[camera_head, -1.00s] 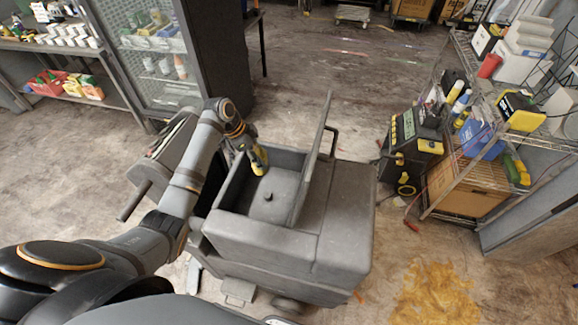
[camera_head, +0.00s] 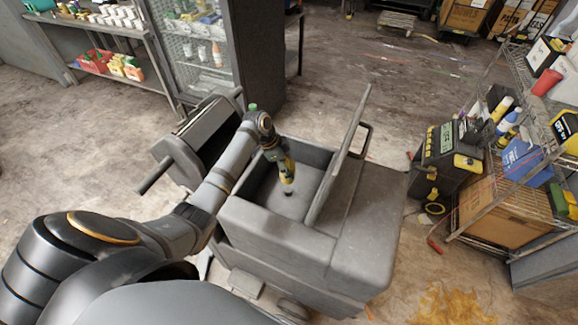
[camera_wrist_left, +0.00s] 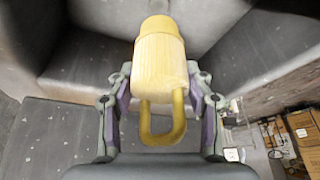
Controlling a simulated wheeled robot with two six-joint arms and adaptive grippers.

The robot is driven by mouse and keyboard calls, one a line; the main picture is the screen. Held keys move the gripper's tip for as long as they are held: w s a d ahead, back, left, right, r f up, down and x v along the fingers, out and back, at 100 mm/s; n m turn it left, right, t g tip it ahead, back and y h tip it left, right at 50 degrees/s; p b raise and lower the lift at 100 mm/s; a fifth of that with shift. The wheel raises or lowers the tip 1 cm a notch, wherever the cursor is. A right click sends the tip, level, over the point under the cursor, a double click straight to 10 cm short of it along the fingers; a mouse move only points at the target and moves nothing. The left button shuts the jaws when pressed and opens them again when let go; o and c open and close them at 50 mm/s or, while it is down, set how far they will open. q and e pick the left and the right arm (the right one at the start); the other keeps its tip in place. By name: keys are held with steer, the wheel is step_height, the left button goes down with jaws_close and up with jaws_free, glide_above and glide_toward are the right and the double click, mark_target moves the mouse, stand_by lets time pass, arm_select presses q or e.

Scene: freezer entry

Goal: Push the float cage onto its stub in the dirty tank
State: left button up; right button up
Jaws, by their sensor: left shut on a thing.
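The dirty tank (camera_head: 262,219) is an open grey box, its lid (camera_head: 340,155) standing upright on the right side. A small dark stub (camera_head: 289,193) shows on the tank floor. My left gripper (camera_head: 284,164) points down inside the tank, shut on the yellow float cage (camera_head: 287,176). The cage's lower end appears close above the stub; I cannot tell whether they touch. In the left wrist view, the fingers (camera_wrist_left: 161,98) grip both sides of the cage (camera_wrist_left: 160,62), with its yellow loop towards the wrist. The stub is hidden there. My right gripper is not in view.
The tank sits on a grey wheeled machine (camera_head: 360,235). A glass-door cabinet (camera_head: 205,55) stands behind left. A wire shelf with boxes (camera_head: 505,200) and a black-yellow unit (camera_head: 447,150) stand right. An orange-yellow stain (camera_head: 450,305) marks the floor. Open floor lies behind the machine.

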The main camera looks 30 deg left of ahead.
arm_select(q)
step_height(320, 180, down, 4)
steer(key=b, duration=0.2)
steer(key=shift+w+d+f+b, duration=0.1)
steer(key=shift+d+f+b, duration=0.1)
steer(key=shift+b, duration=0.1)
steer(key=shift+a+f+b, duration=0.15)
steer(key=shift+f+b, duration=0.3)
steer(key=shift+f, duration=0.25)
steer(key=shift+r, duration=0.1)
steer(key=shift+p, duration=0.65)
stand_by(0.4)
steer(key=shift+f+b, duration=1.45)
steer(key=shift+f, duration=0.55)
steer(key=shift+r, duration=0.15)
steer(key=shift+r+p, duration=1.55)
steer(key=shift+p, duration=0.2)
